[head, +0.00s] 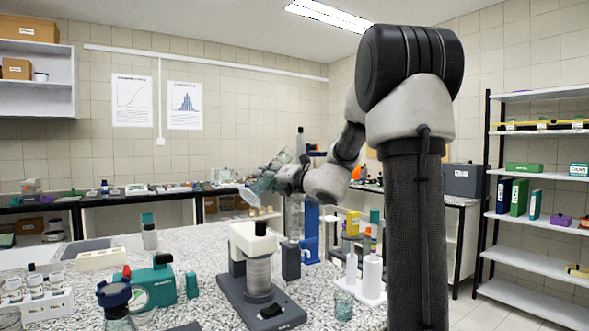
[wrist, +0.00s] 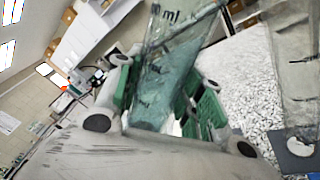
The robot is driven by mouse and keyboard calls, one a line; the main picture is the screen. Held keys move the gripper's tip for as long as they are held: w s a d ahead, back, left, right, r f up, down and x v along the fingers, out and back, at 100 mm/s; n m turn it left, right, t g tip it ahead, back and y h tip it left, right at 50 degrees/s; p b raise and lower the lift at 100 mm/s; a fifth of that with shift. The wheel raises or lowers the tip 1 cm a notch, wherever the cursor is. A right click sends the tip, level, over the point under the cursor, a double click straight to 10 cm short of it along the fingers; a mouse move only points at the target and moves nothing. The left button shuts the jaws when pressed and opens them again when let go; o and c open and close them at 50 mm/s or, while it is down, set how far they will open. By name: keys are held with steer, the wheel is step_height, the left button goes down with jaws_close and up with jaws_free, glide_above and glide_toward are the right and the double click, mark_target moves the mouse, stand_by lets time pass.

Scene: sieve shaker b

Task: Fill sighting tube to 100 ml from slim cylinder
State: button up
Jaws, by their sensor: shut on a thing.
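My gripper (head: 284,179) is raised above the bench and shut on a clear graduated cylinder (wrist: 160,70), apparently the slim cylinder. Its green finger pads press on both sides of it in the wrist view. The cylinder is tilted and shows black "ml" marks and a green tint, stronger lower down; the liquid's exact level is unclear. It also shows in the head view (head: 264,185). A tall clear tube (head: 293,216), likely the sighting tube, stands upright on the bench below my gripper. A clear tube at the right of the wrist view (wrist: 299,70) seems to be the same one; its fill cannot be read.
A sieve shaker (head: 258,285) stands in front of the tube. A blue stand (head: 310,232) and white bottles (head: 372,275) are to the right. A small glass beaker (head: 343,306) is nearer.

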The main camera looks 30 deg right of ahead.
stand_by(0.4)
steer(key=shift+s+a+r+m+p, duration=0.1)
steer(key=shift+a+r+m+p, duration=0.1)
steer(key=shift+r+m, duration=0.3)
steer(key=shift+a+r+m+p, duration=0.15)
steer(key=shift+r+m, duration=0.2)
steer(key=shift+m, duration=0.15)
stand_by(0.6)
